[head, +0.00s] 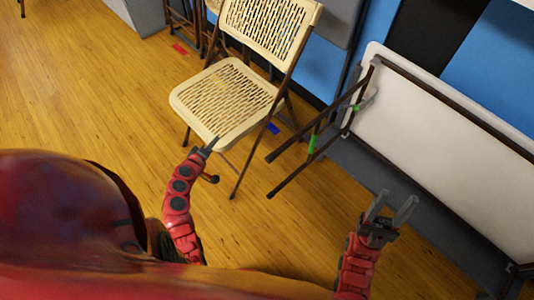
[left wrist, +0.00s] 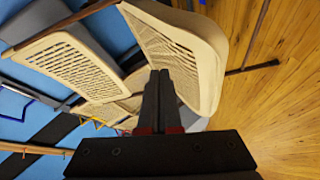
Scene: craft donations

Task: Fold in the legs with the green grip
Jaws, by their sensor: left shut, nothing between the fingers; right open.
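A folding table (head: 425,135) with a pale top rests on its edge at the right of the head view. Its dark brown legs (head: 335,122) at the left end stick out toward the chair, unfolded. A green grip (head: 312,143) wraps one leg, and a smaller green mark (head: 356,107) shows nearer the top. My left gripper (head: 214,143) is shut and empty, at the front of a beige chair's seat, apart from the legs. It also shows shut in the left wrist view (left wrist: 159,85). My right gripper (head: 393,207) is open and empty, below and in front of the tabletop.
The beige folding chair (head: 225,98) stands open left of the legs, close to them; it fills the middle of the left wrist view (left wrist: 180,55). More chairs (head: 185,25) stand behind. A grey-and-blue wall (head: 330,60) is behind the table. Wooden floor (head: 80,90) is clear at left.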

